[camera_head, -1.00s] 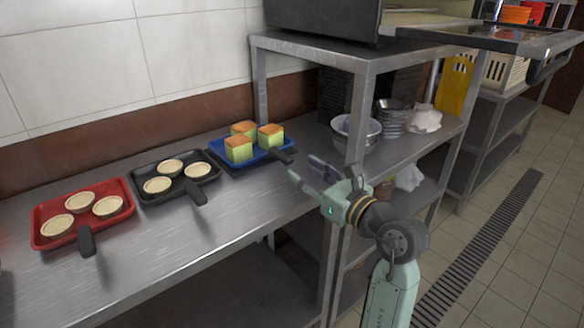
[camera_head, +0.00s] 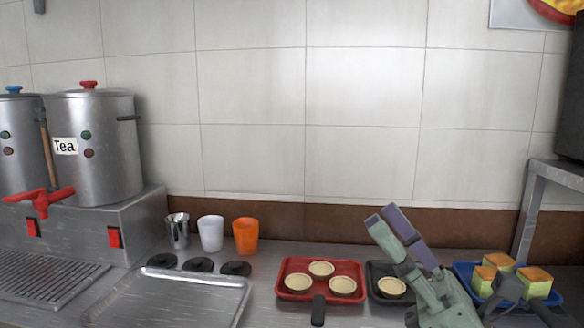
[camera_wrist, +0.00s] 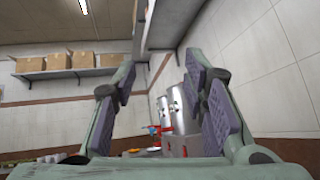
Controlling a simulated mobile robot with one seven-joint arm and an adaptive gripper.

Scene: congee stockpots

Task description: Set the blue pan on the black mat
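The blue pan (camera_head: 462,272) is on the steel counter at the right in the head view. It holds several yellow-green cubes with orange tops, and my arm hides part of its front. My gripper (camera_head: 386,216) is raised in front of the counter, left of the blue pan, fingers pointing up and leftward. In the wrist view my gripper (camera_wrist: 160,78) has its fingers well apart with nothing between them. I cannot make out a black mat for certain in these frames.
A red pan (camera_head: 359,270) and a black pan (camera_head: 373,268), partly behind my gripper, hold pale tarts. Left stand three cups (camera_head: 210,233), black discs (camera_head: 198,265), a metal tray (camera_head: 180,303) and a tea urn (camera_head: 95,148). A shelf post (camera_head: 527,215) rises at right.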

